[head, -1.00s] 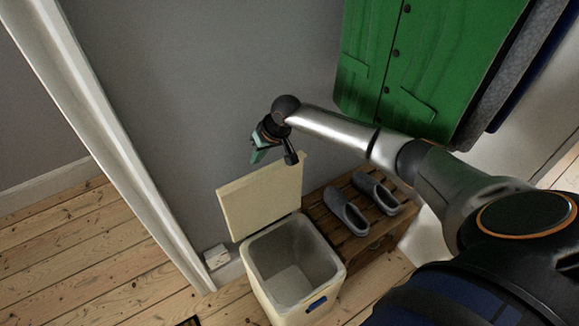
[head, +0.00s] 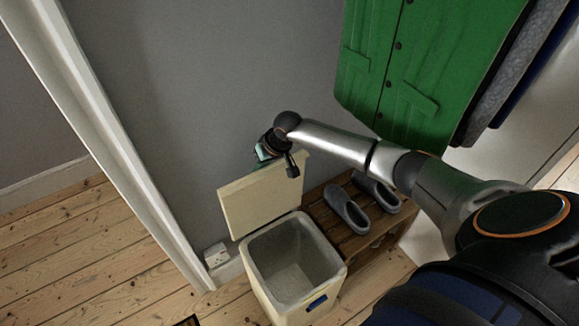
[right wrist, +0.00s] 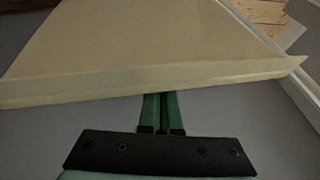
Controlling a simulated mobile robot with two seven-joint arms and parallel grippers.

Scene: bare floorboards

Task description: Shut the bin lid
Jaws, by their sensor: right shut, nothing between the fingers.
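A cream bin (head: 259,279) stands on the floor against the grey wall. Its lid (head: 262,198) is open, tilted up at the wall side, and the inside of the bin looks empty. My right gripper (head: 262,155) is at the top edge of the lid, on the wall side, with its fingertips partly hidden behind the lid. In the right wrist view the shut green fingers (right wrist: 162,112) reach to the lid's edge (right wrist: 150,87), and their tips pass out of sight at it. Whether they touch it I cannot tell. My left gripper is not in view.
A wooden slatted rack (head: 337,226) with grey slippers (head: 347,210) stands right of the bin. Green garments (head: 420,75) hang above it. A white door frame (head: 130,160) and a wall socket (head: 216,255) are on the left.

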